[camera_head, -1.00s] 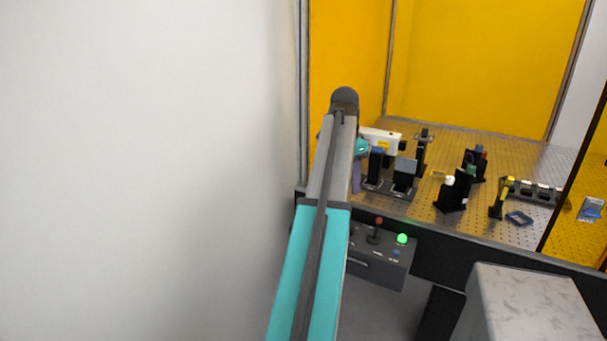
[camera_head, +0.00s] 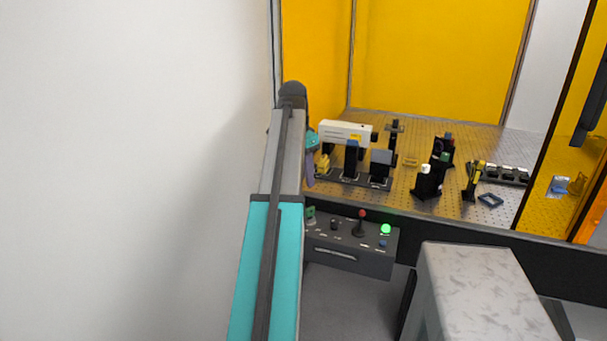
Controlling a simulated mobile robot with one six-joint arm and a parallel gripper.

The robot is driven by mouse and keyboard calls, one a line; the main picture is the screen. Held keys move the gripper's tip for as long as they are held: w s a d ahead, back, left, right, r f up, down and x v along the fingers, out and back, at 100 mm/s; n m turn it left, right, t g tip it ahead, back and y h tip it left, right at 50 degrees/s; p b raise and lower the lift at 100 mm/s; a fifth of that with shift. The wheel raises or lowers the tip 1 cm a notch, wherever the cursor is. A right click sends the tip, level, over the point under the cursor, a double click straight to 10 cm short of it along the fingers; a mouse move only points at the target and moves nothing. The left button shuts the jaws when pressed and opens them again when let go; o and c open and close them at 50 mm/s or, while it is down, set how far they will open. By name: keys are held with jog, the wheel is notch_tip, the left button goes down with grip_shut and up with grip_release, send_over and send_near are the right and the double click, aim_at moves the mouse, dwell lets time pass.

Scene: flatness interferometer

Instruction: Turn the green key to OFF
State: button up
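The green key (camera_head: 311,214) stands at the left end of the dark control box (camera_head: 347,259), just right of my arm. It is small, and I cannot read its labels or tell its setting. A green lamp (camera_head: 386,229) glows at the box's right end. My arm reaches up from the bottom of the view and bends down at its far end. My gripper (camera_head: 310,178) shows only as a narrow greyish-purple piece below a turquoise part, above the key in the picture and apart from it. Its fingers are mostly hidden, so I cannot tell their opening.
The box also carries a red-topped lever (camera_head: 361,222), a black knob (camera_head: 334,224) and a blue button (camera_head: 383,243). Behind is a perforated optics table (camera_head: 455,205) with several mounts and a white instrument (camera_head: 345,132). A pale block (camera_head: 480,290) stands front right; a white wall (camera_head: 120,150) fills the left.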

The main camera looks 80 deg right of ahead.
aim_at(310, 208)
jog(key=shift+f, duration=0.15)
jog(key=shift+s+d+f+p, duration=0.25)
jog(key=shift+f+p, duration=0.05)
jog(key=shift+f, duration=1.95)
jog(key=shift+s+d+f+p, duration=0.2)
jog(key=shift+s+f+p, duration=0.1)
jog(key=shift+f, duration=1.9)
jog(key=shift+s+d+f+p, duration=0.25)
jog(key=shift+f, duration=2)
grip_shut()
